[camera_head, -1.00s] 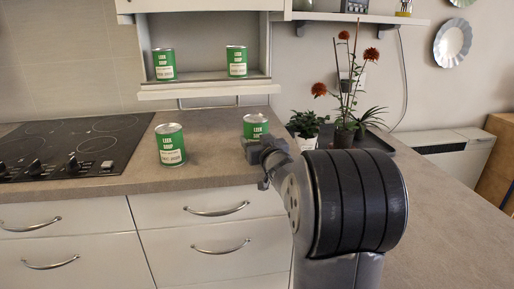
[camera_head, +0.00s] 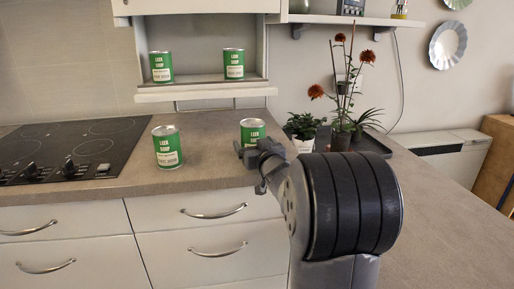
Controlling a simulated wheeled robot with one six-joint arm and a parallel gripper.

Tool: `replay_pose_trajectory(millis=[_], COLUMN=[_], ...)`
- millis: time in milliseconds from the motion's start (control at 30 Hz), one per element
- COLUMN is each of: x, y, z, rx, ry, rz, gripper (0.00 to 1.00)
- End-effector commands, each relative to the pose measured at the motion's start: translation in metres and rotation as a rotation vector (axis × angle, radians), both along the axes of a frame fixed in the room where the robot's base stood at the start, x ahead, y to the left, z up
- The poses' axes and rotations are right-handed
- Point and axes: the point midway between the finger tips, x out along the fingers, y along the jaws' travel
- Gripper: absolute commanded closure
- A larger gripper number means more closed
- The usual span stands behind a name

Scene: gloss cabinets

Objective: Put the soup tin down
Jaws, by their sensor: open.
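A green soup tin (camera_head: 252,131) stands upright on the counter, its lower part partly hidden by my gripper (camera_head: 247,152). My gripper is open, close in front of this tin. Whether the fingers touch it I cannot tell. Another green soup tin (camera_head: 167,147) stands upright on the counter to the left, near the hob. Two more like it stand on the cabinet shelf, one at the left (camera_head: 161,67) and one at the right (camera_head: 233,64).
A black hob (camera_head: 75,143) lies at the left of the counter (camera_head: 205,160). Potted plants stand behind my arm, some on a dark tray (camera_head: 372,142). Drawers (camera_head: 190,225) are below. The counter between the two tins is clear.

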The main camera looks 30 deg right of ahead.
Motion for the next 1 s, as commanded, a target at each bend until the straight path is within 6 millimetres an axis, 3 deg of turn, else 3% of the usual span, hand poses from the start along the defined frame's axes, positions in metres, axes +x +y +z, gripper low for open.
replay_pose_trajectory(millis=[167,500,700,1000], x=[-0.014,-0.079,-0.108,-0.120], y=[0.001,0.009,0.013,0.015], z=[0.003,0.004,0.003,0.002], rx=[0.000,-0.001,0.000,0.000], ry=[0.000,-0.001,-0.001,0.000], rz=[-0.002,-0.002,-0.002,0.000], gripper=[0.13,0.13,0.13,0.13])
